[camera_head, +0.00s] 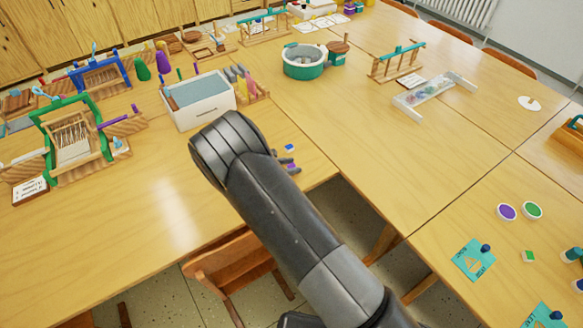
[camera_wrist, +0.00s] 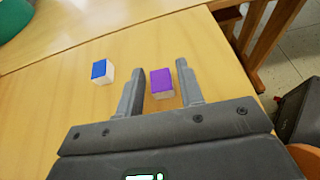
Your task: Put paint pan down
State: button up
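A small white paint pan with a purple top (camera_wrist: 162,84) is between the two fingers of my gripper (camera_wrist: 159,67) in the wrist view. A narrow gap shows on each side of it, so the fingers look open around it and not closed on it. It appears to rest on the wooden table, near the edge. A similar pan with a blue top (camera_wrist: 102,72) stands on the table just left of my fingers. In the head view the blue pan (camera_head: 289,148) and purple pan (camera_head: 291,166) show small beyond my arm, which hides most of my gripper.
A white bin (camera_head: 198,112) stands left of my gripper. A teal round tub (camera_head: 304,62) is farther back. Small looms (camera_head: 70,140) crowd the left table. Round paint lids (camera_head: 507,212) and cards (camera_head: 473,260) lie at right. A wooden chair (camera_head: 240,265) is by the table edge.

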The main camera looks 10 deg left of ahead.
grip_shut()
jog(key=shift+r, duration=0.5)
jog(key=r, duration=0.3)
jog(key=shift+d+r, duration=0.25)
jog(key=shift+r, duration=0.05)
jog(key=d+r, duration=0.6)
jog(key=d, duration=0.5)
jog(key=shift+s+r, duration=0.25)
jog(key=shift+s, duration=0.15)
